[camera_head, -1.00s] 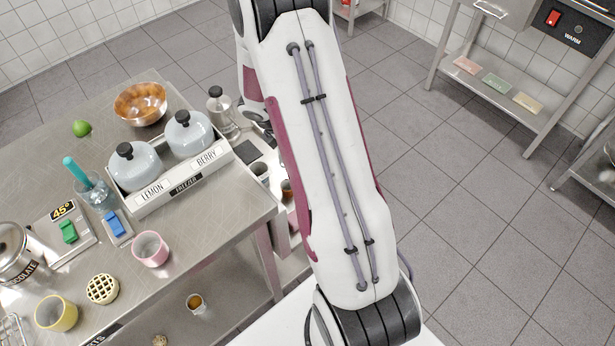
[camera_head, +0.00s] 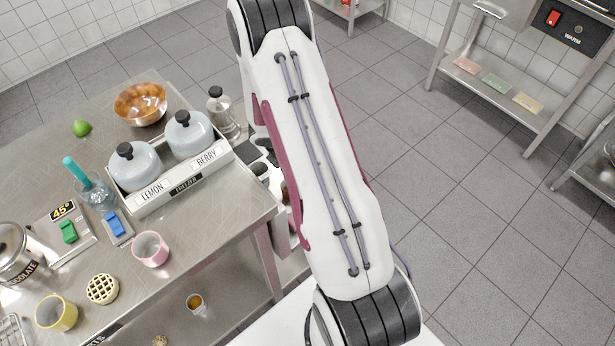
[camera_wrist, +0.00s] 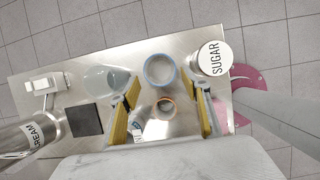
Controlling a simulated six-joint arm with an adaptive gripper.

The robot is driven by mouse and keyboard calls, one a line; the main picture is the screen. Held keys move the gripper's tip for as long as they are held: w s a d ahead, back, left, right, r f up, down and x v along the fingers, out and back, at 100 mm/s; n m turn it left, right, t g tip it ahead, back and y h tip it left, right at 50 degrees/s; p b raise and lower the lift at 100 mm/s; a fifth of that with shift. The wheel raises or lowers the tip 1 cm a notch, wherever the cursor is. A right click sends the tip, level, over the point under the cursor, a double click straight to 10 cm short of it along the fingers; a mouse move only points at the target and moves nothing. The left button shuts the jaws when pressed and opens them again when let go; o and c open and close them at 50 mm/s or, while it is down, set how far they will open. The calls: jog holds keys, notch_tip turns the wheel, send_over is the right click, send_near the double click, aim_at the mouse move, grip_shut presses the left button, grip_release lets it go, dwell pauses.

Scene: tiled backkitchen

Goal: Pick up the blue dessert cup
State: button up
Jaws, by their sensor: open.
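A round cup with a blue rim (camera_wrist: 160,70), matching the blue dessert cup, stands upright on a small steel surface in the wrist view. I see into it from above. My gripper (camera_wrist: 164,92) is open, with its yellow-padded fingers spread either side of the picture's middle. The blue cup shows just past the fingertips, roughly centred between them; I cannot tell the height gap. A smaller orange-rimmed cup (camera_wrist: 166,104) shows between the fingers, nearer the palm. In the head view my arm hides the gripper, and I cannot pick out the blue cup surely.
A sugar canister (camera_wrist: 212,58) stands close right of the blue cup. A clear glass bowl (camera_wrist: 103,80) is to its left, with a cream canister (camera_wrist: 32,138) further left. In the head view, a steel table (camera_head: 215,215) holds lidded pots, a copper bowl (camera_head: 141,104) and a pink cup (camera_head: 150,249).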

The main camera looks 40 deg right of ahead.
dwell(0.4)
jog(key=shift+x, duration=3.15)
jog(key=c, duration=0.9)
